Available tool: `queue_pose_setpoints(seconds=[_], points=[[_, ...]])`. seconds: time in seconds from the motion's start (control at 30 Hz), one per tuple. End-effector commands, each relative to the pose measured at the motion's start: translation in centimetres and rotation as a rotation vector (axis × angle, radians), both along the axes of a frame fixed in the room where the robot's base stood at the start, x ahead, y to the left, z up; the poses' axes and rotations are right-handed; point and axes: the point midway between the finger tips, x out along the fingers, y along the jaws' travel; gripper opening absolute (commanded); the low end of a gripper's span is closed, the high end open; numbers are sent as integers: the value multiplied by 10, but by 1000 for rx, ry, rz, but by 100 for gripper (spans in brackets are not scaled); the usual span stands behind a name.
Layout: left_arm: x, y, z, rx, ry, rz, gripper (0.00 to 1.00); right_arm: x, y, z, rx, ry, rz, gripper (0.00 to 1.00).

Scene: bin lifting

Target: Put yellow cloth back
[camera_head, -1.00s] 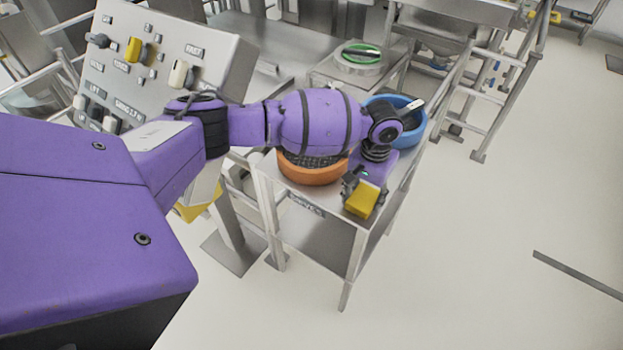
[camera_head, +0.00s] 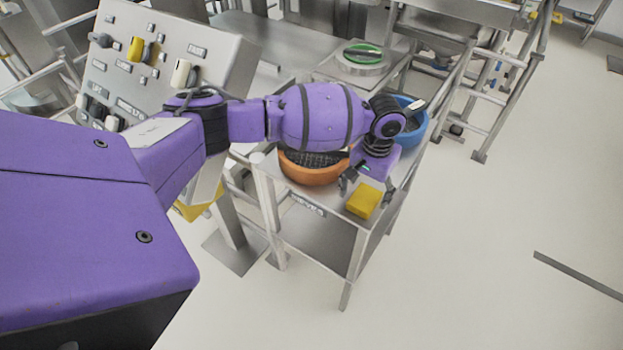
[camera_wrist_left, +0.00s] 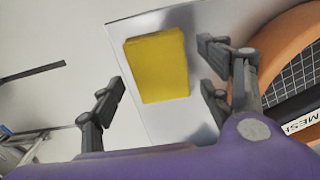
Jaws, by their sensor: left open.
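The yellow cloth (camera_head: 363,203) is a folded block lying on the corner of the steel table (camera_head: 322,211). In the left wrist view the cloth (camera_wrist_left: 157,66) lies flat on the steel surface (camera_wrist_left: 190,117) between and just beyond my fingers. My left gripper (camera_head: 367,191) is open above the table corner, with its fingers apart on either side of the cloth. The left wrist view shows the gripper (camera_wrist_left: 163,92) fingers clear of the cloth, with a gap on both sides. My right gripper is not in view.
An orange round sieve (camera_head: 312,173) with dark mesh stands beside the cloth. A blue bowl (camera_head: 414,128) sits farther back, partly behind my arm. A control panel (camera_head: 170,62) is at the left. A green-rimmed round item (camera_head: 362,55) is behind.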

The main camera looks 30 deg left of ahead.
Motion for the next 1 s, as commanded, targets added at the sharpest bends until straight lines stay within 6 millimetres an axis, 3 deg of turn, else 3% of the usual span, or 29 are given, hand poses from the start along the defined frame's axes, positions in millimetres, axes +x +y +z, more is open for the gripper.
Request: queue_pose_setpoints(seconds=[0.03, 0.2, 0.4, 0.6, 1.0], points=[[4, 0, 16, -1, -12, -1, 71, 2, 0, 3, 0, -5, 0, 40], [4, -1, 55, -2, -12, -1, 71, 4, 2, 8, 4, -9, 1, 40], [3, -1, 91, -1, -9, 0, 71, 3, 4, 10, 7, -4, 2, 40], [2, -1, 105, -1, -7, 0, 71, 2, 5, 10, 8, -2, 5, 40], [2, -1, 106, -1, -5, 0, 71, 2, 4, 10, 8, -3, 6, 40]])
